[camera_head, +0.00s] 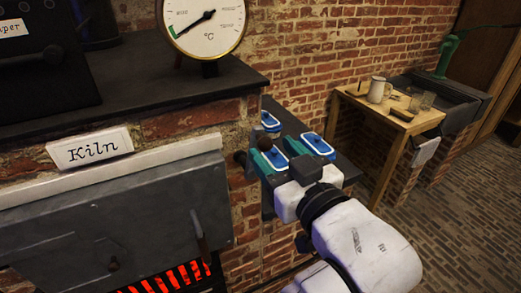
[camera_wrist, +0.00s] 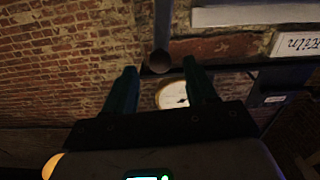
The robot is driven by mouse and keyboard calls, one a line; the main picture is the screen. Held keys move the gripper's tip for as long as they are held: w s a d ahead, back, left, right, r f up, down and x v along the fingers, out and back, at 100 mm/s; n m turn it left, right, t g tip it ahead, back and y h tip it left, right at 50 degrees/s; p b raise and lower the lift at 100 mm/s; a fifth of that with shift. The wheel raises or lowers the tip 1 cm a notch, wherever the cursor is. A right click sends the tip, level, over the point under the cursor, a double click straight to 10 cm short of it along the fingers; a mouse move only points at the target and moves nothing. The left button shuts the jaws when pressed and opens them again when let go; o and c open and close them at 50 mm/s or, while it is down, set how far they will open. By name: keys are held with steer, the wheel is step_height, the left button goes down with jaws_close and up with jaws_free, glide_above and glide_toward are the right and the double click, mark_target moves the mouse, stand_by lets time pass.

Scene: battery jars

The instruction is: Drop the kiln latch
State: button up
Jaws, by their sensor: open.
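The kiln front has a grey metal door (camera_head: 150,205) below a white "Kiln" sign (camera_head: 90,148), with a dark upright handle (camera_head: 200,234) at its right. A dark round knob (camera_head: 266,143) shows at the brick corner to the right of the kiln, by my fingertips; I take it to be the latch's end. My gripper (camera_head: 262,156) is open there, its teal fingers pointing towards the corner. In the wrist view the knob (camera_wrist: 161,62) appears between the two fingertips. I cannot tell whether the fingers touch it.
A dial thermometer (camera_head: 205,25) stands on the dark ledge above. Red-glowing bars (camera_head: 165,280) show under the door. A wooden table (camera_head: 400,115) with a jug stands at right; the floor before it is clear.

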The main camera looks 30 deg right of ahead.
mark_target(267, 146)
steer(key=shift+w+f+b, duration=0.15)
steer(key=shift+w+b, duration=0.1)
steer(key=shift+b, duration=0.2)
steer(key=w, duration=0.1)
steer(key=w+p, duration=0.1)
steer(key=w, duration=0.2)
steer(key=shift+r, duration=0.25)
steer(key=shift+w+p, duration=0.3)
steer(key=shift+w, duration=0.4)
jaws_close()
